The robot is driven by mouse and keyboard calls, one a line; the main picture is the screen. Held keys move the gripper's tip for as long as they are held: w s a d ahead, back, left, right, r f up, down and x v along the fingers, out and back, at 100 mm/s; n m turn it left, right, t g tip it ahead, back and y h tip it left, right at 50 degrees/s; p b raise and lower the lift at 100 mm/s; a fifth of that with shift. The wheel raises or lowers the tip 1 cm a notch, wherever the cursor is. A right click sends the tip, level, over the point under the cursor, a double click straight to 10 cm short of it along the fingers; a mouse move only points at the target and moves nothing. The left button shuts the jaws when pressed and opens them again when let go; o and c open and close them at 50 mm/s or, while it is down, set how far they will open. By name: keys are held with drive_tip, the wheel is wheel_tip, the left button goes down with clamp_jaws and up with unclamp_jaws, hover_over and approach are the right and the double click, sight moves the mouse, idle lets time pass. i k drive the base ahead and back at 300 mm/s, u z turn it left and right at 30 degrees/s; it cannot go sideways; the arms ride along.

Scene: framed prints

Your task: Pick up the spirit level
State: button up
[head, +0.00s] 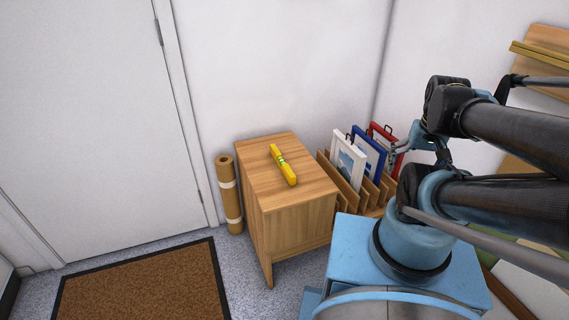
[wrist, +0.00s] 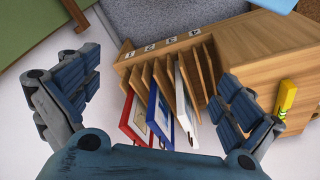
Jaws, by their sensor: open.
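The yellow spirit level (head: 283,164) lies flat on top of the wooden cabinet (head: 258,178), with a greenish vial part near its middle. My gripper (head: 402,148) is to the right of the cabinet in the head view, above and near the framed prints. In the wrist view my gripper (wrist: 165,90) is open with its two fingers wide apart and nothing between the pads. The spirit level is apart from it.
A slotted wooden rack (head: 343,183) beside the cabinet holds white, blue and red framed prints (head: 348,160). A rolled brown tube (head: 229,195) stands left of the cabinet. A brown doormat (head: 145,285) lies before the door. The cabinet top around the level is clear.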

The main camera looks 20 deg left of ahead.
sight(289, 175)
drive_tip(key=u, duration=0.45)
drive_tip(key=k, duration=1.4)
drive_tip(key=z, duration=0.3)
drive_tip(key=i, duration=1)
